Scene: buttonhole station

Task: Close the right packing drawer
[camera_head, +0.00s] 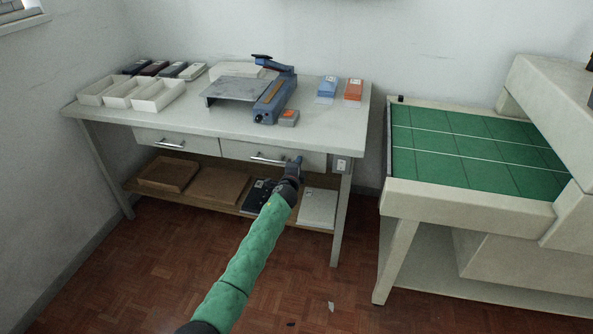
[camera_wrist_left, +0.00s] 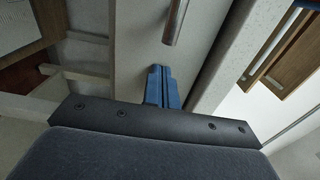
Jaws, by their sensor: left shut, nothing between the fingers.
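The right packing drawer (camera_head: 240,150) is a pale front with a metal bar handle (camera_head: 268,159) under the worktop. It looks about level with the left drawer (camera_head: 150,136); any small gap is too fine to tell. My left gripper (camera_head: 298,163) is at the right part of this drawer front, right of the handle. In the left wrist view its blue fingers (camera_wrist_left: 162,82) are together and empty, close to the pale drawer front (camera_wrist_left: 120,45), with the handle (camera_wrist_left: 176,20) just beyond them. I cannot tell whether the fingertips touch the front. My right gripper is out of view.
The packing table (camera_head: 200,120) carries white trays (camera_head: 158,95), a blue sealer (camera_head: 275,97) and small boxes. Its lower shelf (camera_head: 225,207) holds brown trays, a black device and a white box. A green-topped cutting table (camera_head: 470,145) stands right. The wooden floor in front is mostly clear.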

